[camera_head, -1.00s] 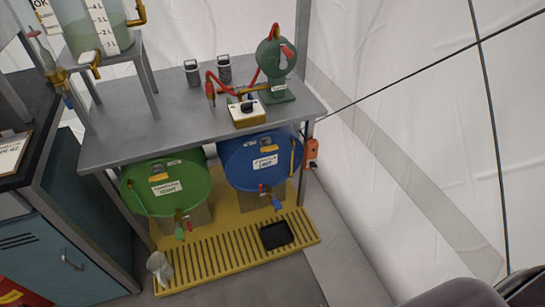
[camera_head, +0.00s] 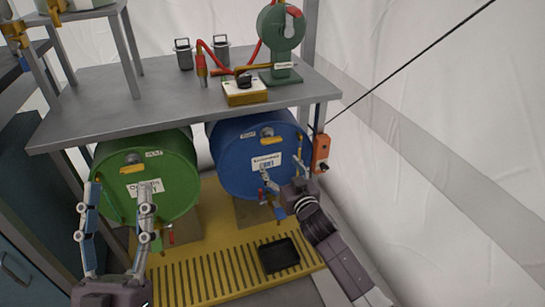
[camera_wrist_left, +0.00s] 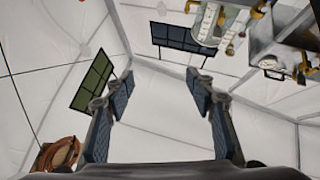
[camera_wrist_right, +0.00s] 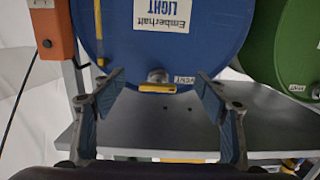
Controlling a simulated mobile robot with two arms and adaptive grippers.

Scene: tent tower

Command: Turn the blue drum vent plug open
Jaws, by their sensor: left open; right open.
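The blue drum (camera_head: 240,165) lies under the bench with its round face forward. Its vent plug (camera_head: 266,131), with a yellow bar lying about level, is near the top of that face, beside a VENT label. In the right wrist view, which is upside down, the vent plug (camera_wrist_right: 157,77) appears between the fingertips, beyond them. My right gripper (camera_head: 282,169) is open and empty, in front of the drum face and lower than the plug. My left gripper (camera_head: 118,193) is open and empty, in front of the green drum (camera_head: 178,170).
The grey bench top (camera_head: 130,100) overhangs the drums. An orange box (camera_head: 321,152) hangs at the bench's right leg. The blue drum's tap (camera_head: 279,213) is low on its face. A black tray (camera_head: 279,255) sits on the yellow slatted platform (camera_head: 215,272).

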